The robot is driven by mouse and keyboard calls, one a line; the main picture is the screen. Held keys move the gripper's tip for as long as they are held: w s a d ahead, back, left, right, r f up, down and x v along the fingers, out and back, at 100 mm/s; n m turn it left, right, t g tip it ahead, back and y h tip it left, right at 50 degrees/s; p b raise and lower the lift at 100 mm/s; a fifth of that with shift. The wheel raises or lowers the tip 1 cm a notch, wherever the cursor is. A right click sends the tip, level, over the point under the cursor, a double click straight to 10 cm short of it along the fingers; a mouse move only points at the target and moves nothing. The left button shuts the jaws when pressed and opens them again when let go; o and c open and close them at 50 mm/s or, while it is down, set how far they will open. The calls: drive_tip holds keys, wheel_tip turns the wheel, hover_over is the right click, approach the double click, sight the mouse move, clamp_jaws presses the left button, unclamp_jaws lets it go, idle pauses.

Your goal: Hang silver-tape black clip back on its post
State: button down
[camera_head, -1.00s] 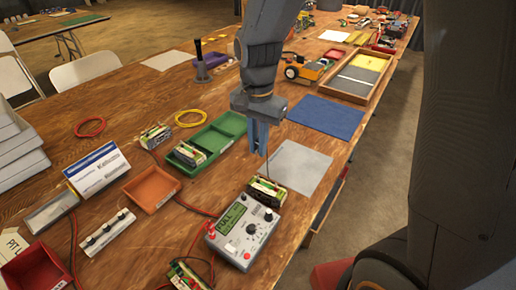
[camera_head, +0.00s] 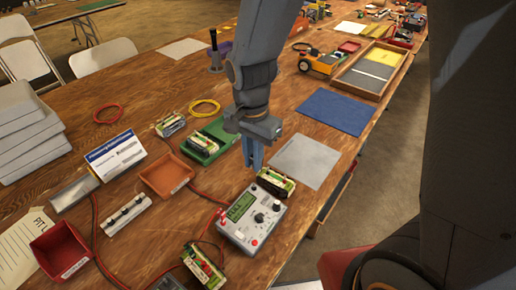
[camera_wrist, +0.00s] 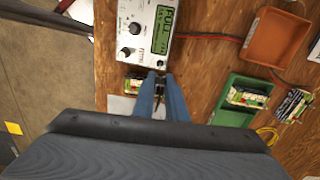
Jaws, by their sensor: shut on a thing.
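My gripper (camera_head: 254,165) points down above the table, just behind the grey charger (camera_head: 243,213) with its green screen. It also shows in the wrist view (camera_wrist: 161,88), where its blue fingers are shut on a small dark thing, likely the black clip (camera_wrist: 160,84). The fingers hide most of it, and I cannot make out silver tape. A battery pack (camera_head: 276,182) lies close to the fingertips, behind the charger; it also shows in the wrist view (camera_wrist: 133,83). A pale strip with several dark posts (camera_head: 127,215) lies to the left; I cannot tell which post is the clip's.
An orange tray (camera_head: 166,176), a green tray (camera_head: 224,131) and a red bin (camera_head: 60,250) stand to the left. Red leads run across the table near the charger. A grey mat (camera_head: 305,161) to the right is bare. Another battery pack (camera_head: 203,266) lies in front.

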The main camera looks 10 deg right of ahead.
drive_tip(key=shift+f, duration=0.25)
drive_tip(key=shift+f+b, duration=1.6)
drive_tip(key=shift+f, duration=1.8)
drive_tip(key=shift+f+p, duration=0.25)
drive_tip(key=shift+p, duration=0.45)
idle(0.6)
drive_tip(key=c, duration=1.7)
unclamp_jaws()
drive_tip(key=shift+o, duration=1.1)
